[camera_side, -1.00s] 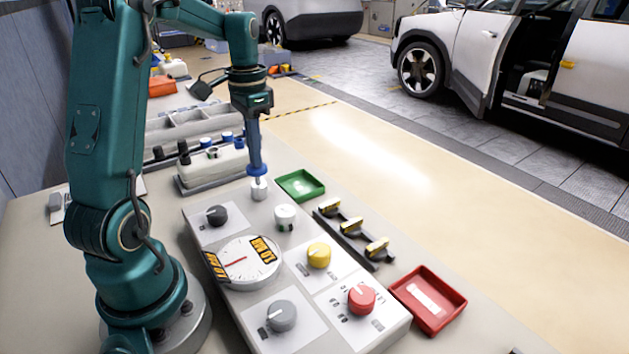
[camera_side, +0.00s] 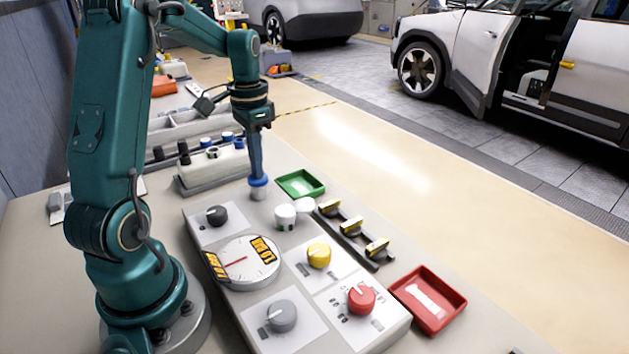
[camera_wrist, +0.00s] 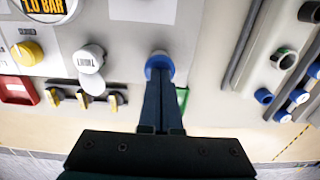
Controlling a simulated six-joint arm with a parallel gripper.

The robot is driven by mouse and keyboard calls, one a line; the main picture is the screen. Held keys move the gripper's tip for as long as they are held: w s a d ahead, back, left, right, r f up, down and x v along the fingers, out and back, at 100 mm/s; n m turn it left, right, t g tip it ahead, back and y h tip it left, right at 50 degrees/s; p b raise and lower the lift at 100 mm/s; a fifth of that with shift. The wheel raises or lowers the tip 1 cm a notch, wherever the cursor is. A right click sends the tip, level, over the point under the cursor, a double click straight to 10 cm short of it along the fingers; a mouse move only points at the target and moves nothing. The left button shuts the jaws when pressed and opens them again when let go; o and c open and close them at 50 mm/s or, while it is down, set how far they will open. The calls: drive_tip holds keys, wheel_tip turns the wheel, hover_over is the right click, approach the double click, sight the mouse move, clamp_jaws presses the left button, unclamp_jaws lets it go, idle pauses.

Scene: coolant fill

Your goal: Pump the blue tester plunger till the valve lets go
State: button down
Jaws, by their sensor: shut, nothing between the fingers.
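The blue tester plunger (camera_side: 258,181) stands on a short silver cylinder (camera_side: 258,193) at the far end of the grey panel. It also shows in the wrist view (camera_wrist: 159,64). My gripper (camera_side: 257,173) is shut with nothing held, pointing down with its fingertips at the plunger's top. The plunger sits low, close to its cylinder. The white valve (camera_side: 285,217) stands beside it, with a round white disc (camera_side: 304,205) out at its side. The valve also shows in the wrist view (camera_wrist: 89,59). The round gauge (camera_side: 240,268) has a red needle pointing left.
Black (camera_side: 216,215), yellow (camera_side: 319,255), grey (camera_side: 281,316) and red (camera_side: 361,299) knobs stand on the panel. A green tray (camera_side: 300,184), a red tray (camera_side: 429,300) and a rack of yellow-topped pieces (camera_side: 351,227) lie to the right. A white tank (camera_side: 215,167) stands behind.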

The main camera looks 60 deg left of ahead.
wheel_tip(320, 180, up, 14)
idle(0.6)
idle(1.1)
drive_tip(key=s+d+r+m+t, duration=0.2)
drive_tip(key=s+d+m+t, duration=0.15)
drive_tip(key=d, duration=1.05)
drive_tip(key=s+d+f+n+t, duration=0.2)
drive_tip(key=s+d+f, duration=0.3)
drive_tip(key=f, duration=0.4)
drive_tip(key=shift+s+d+f+n, duration=0.15)
drive_tip(key=shift+d+f+n, duration=0.2)
drive_tip(key=shift+n, duration=0.4)
